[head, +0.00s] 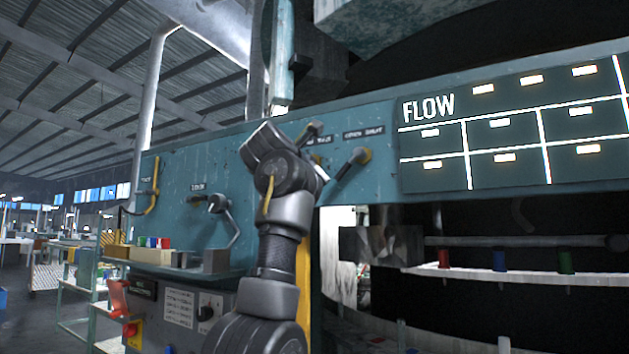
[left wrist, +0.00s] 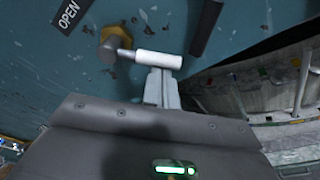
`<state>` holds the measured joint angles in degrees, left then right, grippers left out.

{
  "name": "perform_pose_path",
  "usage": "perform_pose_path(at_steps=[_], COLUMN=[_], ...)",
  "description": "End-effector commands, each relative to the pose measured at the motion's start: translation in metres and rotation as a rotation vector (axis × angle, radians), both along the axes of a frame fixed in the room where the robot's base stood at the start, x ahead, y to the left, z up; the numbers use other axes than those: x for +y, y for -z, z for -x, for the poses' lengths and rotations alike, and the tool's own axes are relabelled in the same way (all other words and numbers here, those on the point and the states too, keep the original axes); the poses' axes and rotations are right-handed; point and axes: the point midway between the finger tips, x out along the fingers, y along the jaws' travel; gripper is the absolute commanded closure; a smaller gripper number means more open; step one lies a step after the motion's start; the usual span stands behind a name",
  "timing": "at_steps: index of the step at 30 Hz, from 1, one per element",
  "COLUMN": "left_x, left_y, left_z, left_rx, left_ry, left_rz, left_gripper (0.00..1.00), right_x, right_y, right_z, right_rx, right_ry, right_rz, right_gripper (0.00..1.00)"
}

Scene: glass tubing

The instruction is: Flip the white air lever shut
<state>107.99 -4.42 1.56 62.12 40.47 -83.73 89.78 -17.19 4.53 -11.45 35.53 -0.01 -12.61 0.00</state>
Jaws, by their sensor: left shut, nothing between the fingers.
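The white air lever (left wrist: 158,60) shows in the left wrist view, its white handle on a metal stem that comes from a brass-coloured pivot (left wrist: 112,43). An "OPEN" label (left wrist: 68,15) is on the panel near the pivot. My left gripper (left wrist: 160,82) is shut and empty, its fingertips right at the handle; whether they touch it I cannot tell. My right gripper is not in view.
A dark bar (left wrist: 205,25) sticks out near the white handle. Another dark lever (head: 313,130) is just above my left gripper. A hooked handle (head: 220,207) is on the panel to the left. The FLOW board (head: 500,130) is at the right, above a dark opening with a rail.

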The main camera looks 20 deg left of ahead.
Motion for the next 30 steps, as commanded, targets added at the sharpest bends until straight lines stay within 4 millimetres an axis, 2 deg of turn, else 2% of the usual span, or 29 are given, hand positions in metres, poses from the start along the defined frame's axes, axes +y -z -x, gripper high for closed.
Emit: perform_pose_path(at_steps=[5,10,15,21,25,30], left_x=[0.007,0.025,0.026,0.027,0.028,0.027], left_y=[0.011,0.034,0.029,0.024,0.020,0.018], left_z=[-0.003,-0.010,0.034,0.070,0.084,0.090], left_rx=[0.001,0.000,-0.006,-0.003,-0.002,0.001], left_ry=[0.002,0.006,0.002,0.002,0.002,0.005], left_rz=[0.002,0.003,-0.002,-0.001,-0.001,0.000], left_gripper=[1.00,1.00,1.00,1.00,1.00,1.00], right_x=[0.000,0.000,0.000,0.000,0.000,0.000], right_y=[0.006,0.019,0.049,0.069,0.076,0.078], right_z=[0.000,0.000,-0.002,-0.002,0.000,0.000], right_rx=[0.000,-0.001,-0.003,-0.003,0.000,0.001], right_ry=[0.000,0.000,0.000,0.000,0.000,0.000], right_rz=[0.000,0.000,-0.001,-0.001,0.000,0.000], right_gripper=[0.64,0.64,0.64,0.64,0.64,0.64])
